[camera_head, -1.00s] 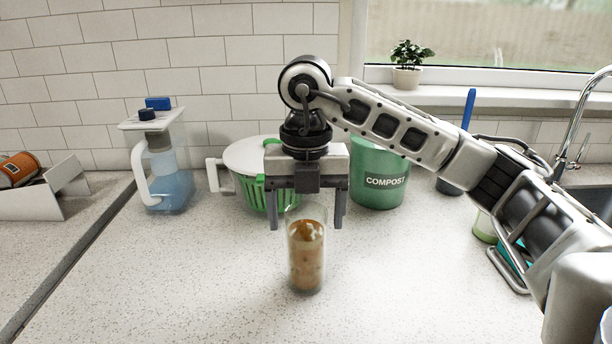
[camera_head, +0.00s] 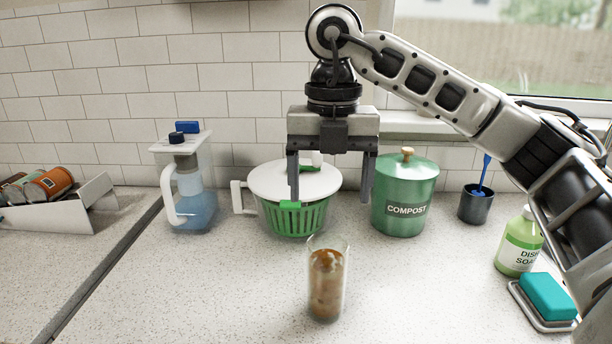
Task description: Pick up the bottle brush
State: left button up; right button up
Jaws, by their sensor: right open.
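A blue handle (camera_head: 484,172), which seems to be the bottle brush, leans up out of a dark grey cup (camera_head: 476,207) at the right, near the wall. Its lower end is hidden in the cup, and my right arm passes in front of its upper part. My right gripper (camera_head: 330,198) points down with its two fingers apart and nothing between them. It hangs above and behind a clear glass with brown residue (camera_head: 326,285), left of the cup and well apart from the blue handle. My left gripper is not in view.
A green compost bin (camera_head: 405,220) stands between gripper and cup. A salad spinner (camera_head: 291,222) and a water pitcher (camera_head: 190,200) are at the left. Dish soap (camera_head: 519,245) and a teal sponge (camera_head: 547,295) on a rack are at the right.

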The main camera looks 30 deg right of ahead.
aim_at(487, 159)
jog(key=k, duration=1)
